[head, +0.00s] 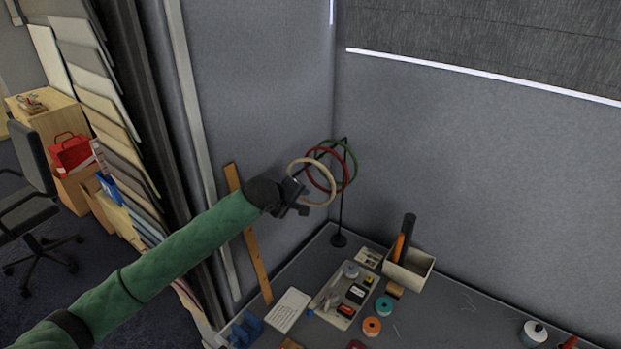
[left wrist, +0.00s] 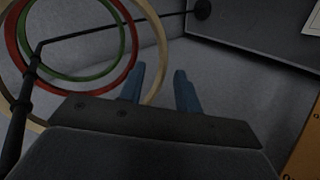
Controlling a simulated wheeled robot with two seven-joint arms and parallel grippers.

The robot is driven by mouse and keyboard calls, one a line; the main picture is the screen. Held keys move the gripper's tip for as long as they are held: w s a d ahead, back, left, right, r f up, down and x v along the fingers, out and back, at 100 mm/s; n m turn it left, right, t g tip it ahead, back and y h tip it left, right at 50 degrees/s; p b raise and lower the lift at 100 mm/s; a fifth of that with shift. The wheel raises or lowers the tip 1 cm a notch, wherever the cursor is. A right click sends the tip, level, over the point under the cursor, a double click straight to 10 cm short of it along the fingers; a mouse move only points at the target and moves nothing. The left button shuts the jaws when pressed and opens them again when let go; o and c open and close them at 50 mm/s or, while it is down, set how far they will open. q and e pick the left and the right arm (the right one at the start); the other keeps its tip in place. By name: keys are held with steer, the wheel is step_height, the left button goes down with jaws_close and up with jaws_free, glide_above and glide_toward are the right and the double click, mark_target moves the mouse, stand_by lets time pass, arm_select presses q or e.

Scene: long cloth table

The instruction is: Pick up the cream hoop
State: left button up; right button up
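The cream hoop (head: 318,205) hangs on a black stand (head: 341,205), in front of a red hoop (head: 350,170) and a green hoop (head: 355,165). My left gripper (head: 297,197) is at the cream hoop's left, lower side in the head view. In the left wrist view its two blue fingers (left wrist: 160,82) are spread apart. There the cream hoop's rim (left wrist: 163,52) runs down close to the left finger and seems to pass into the gap between the fingers; whether it touches is unclear. The red hoop (left wrist: 134,50) and green hoop lie left of the fingers. My right gripper is out of view.
The stand's base is on the grey table (head: 460,315). A bin (head: 415,272) with dark and orange tools, a tray of small items, tape rolls (head: 372,326) and a white card (head: 288,310) lie there. Grey panels rise behind. A wooden strip (head: 257,262) leans left of the stand.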

arm_select(q)
steer(key=shift+w+d+f, duration=0.3)
steer(key=shift+d+f, duration=0.05)
jaws_close()
